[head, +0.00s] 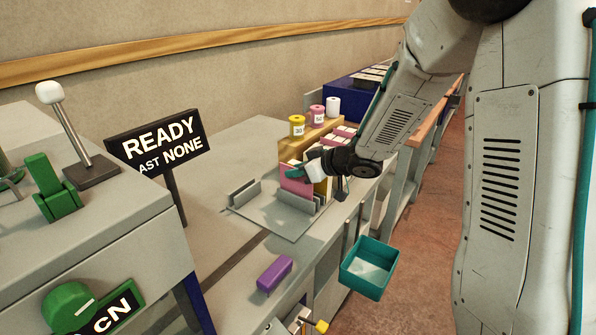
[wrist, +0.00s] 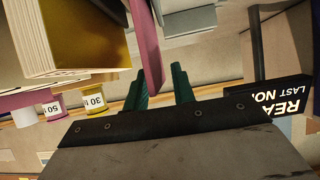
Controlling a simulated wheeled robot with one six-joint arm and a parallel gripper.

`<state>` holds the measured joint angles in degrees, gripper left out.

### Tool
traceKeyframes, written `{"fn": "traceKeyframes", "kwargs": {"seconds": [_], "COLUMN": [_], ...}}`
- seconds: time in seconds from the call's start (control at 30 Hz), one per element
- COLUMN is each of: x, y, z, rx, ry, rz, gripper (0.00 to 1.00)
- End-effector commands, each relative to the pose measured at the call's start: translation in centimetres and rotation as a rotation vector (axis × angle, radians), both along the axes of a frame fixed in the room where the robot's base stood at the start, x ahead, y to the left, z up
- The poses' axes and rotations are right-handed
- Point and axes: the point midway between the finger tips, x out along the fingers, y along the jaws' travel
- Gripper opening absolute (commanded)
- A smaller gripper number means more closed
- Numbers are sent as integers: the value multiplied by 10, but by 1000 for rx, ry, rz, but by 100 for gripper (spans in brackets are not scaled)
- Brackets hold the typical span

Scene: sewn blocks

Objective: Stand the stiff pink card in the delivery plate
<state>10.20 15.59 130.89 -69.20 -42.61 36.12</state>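The pink card (head: 295,180) is upright, close to the grey holder blocks on the right side of the delivery plate (head: 262,212). Whether its lower edge touches the plate is hidden. My gripper (head: 299,172) is at the card's upper part. In the wrist view, the card (wrist: 147,42) reaches down between the two teal fingers of my gripper (wrist: 160,82). It lies near the left finger, and a narrow gap shows to the right finger. Grey holder blocks (wrist: 190,18) show beside the card.
A tan rack (head: 297,147) with yellow, pink and white spools stands behind my gripper. A purple block (head: 274,273) lies in front of the plate. A teal bin (head: 369,267) hangs at the right. A READY sign (head: 158,142) stands at the left.

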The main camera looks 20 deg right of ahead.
Motion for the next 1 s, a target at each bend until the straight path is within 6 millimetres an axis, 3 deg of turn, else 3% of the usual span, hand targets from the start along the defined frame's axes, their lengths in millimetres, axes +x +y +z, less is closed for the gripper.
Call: {"fn": "traceKeyframes", "kwargs": {"seconds": [0.6,0.87,1.0], "x": [-77,-84,-76], "y": [-57,-63,-77], "z": [53,60,78], "rx": [-1,-11,-106], "ry": [-2,-6,-50], "rz": [-1,-12,-137], "gripper": [26,26,26]}}
